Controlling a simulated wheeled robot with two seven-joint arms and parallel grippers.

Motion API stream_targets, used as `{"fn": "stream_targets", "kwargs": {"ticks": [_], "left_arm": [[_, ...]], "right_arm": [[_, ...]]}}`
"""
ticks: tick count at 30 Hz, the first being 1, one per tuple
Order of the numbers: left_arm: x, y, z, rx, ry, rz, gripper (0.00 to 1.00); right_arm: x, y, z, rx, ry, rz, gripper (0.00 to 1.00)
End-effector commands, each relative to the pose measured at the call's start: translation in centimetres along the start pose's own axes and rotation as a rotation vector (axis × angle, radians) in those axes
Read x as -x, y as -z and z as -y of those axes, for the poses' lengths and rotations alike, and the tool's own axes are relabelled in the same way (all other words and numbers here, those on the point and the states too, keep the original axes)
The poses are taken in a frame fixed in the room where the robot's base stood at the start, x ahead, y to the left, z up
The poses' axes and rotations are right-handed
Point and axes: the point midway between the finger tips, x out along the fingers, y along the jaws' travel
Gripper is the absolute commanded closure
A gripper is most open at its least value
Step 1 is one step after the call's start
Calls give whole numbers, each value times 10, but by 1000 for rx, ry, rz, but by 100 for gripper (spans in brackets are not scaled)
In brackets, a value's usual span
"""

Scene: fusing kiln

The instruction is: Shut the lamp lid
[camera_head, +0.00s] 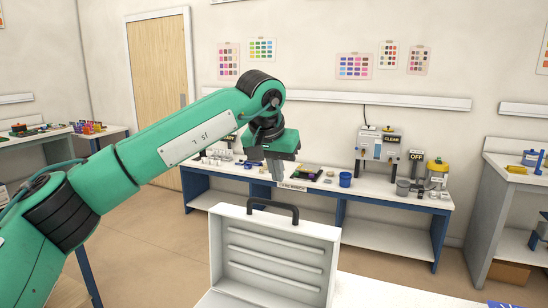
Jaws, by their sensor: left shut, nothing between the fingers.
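The lamp lid (276,258) is a white panel with several horizontal ribs on its inner face. It stands open, roughly upright, at the bottom middle, with a black handle (273,204) on its top edge. Only a little of the white base below it shows; the rest is cut off by the frame's bottom edge. My left gripper (275,176) points down and appears above the handle in the picture, its fingers shut and empty. I see no contact with the lid or handle. My right gripper is not in view.
A blue-framed bench (405,238) along the back wall holds a blue cup (345,179), a grey machine (379,145) and a yellow-topped canister (437,172). A white surface (375,290) lies right of the lid. Floor shows between the lid and the bench.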

Motion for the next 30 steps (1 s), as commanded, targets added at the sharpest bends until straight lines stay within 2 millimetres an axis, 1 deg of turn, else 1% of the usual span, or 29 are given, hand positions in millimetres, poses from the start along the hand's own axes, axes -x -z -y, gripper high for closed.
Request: {"fn": "stream_targets", "kwargs": {"ticks": [1,5,12,16,21,30], "left_arm": [[-11,0,0,0,0,3,100],[-40,0,-1,0,-2,3,100],[-32,-24,0,0,-1,-1,100],[-28,-33,0,0,-1,-2,100],[-27,-37,0,1,-1,-1,100],[-27,-38,0,1,-1,-1,100]], "right_arm": [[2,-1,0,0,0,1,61],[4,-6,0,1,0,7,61],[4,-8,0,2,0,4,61],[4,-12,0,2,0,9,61],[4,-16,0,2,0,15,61],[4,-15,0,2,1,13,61]]}}
